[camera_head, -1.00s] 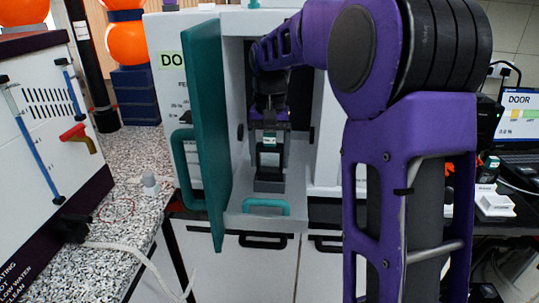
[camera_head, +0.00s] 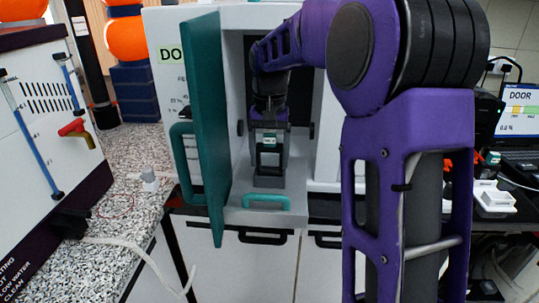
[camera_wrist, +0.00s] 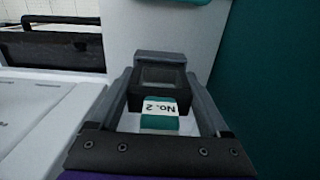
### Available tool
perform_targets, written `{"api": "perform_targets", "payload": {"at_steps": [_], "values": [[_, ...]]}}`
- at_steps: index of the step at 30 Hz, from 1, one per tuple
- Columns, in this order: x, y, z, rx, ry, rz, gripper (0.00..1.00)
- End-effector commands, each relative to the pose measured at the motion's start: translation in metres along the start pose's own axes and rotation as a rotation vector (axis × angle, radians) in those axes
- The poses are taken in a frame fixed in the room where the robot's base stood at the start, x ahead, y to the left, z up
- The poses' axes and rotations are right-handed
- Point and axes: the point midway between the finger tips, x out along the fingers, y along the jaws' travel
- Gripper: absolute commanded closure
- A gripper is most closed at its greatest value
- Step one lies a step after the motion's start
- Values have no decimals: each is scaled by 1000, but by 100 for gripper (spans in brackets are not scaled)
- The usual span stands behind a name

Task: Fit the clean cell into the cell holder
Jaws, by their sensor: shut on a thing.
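The cell has a teal cap and a white label reading "No. 2", upside down in the wrist view (camera_wrist: 160,108); it is also in the head view (camera_head: 269,141). My gripper (camera_head: 268,150) is shut on the cell, one finger on each side. The cell is upright with its lower part in or right over the dark grey cell holder (camera_head: 269,181), which stands on the pulled-out tray inside the open chamber. In the wrist view a dark square frame surrounds the cell's lower end. How deep the cell sits is hidden.
The teal door (camera_head: 207,130) stands open just left of my gripper. The pale tray (camera_head: 238,216) has a teal handle (camera_head: 267,201) at its front. Chamber walls are close on both sides. A laptop (camera_head: 520,110) is at the far right.

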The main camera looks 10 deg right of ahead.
Motion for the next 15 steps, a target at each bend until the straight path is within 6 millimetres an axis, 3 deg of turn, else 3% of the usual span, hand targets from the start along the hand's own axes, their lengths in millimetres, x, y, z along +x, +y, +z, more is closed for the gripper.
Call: {"api": "perform_targets", "payload": {"at_steps": [15], "values": [[14, 0, 0, 0, 0, 0, 100]]}}
